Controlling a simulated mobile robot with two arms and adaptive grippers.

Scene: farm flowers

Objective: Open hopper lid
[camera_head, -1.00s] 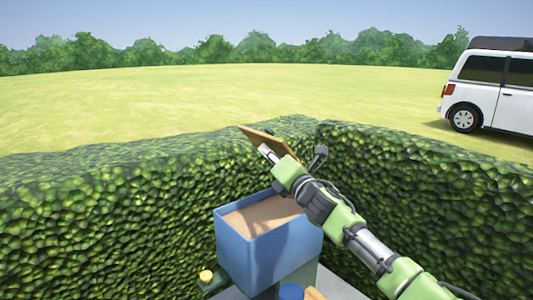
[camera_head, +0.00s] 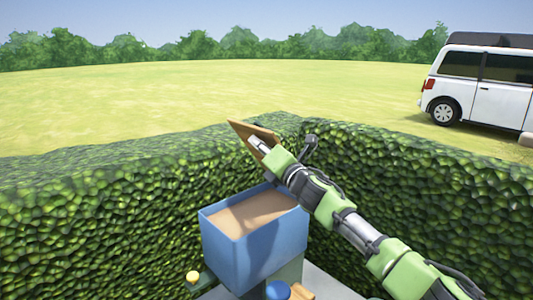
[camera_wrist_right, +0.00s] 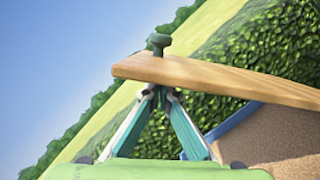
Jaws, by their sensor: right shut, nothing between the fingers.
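The blue hopper (camera_head: 255,250) stands in the hedge corner with its top open and tan, grain-like contents (camera_head: 250,212) showing. Its brown wooden lid (camera_head: 242,130) is raised and tilted up at the back. The lid's edge also shows in the right wrist view (camera_wrist_right: 225,78), with a dark green knob (camera_wrist_right: 158,42) at its far side. My right gripper (camera_head: 257,145) is at the raised lid, its fingers shut and empty. In the wrist view the fingertips (camera_wrist_right: 160,94) are right at the lid's near edge; exact contact is unclear. My left gripper is not in view.
Green hedges (camera_head: 100,220) stand close behind and on both sides of the hopper. A yellow knob (camera_head: 193,277) and a blue round object (camera_head: 278,290) are low in front. A white van (camera_head: 485,85) is parked on the grass far right.

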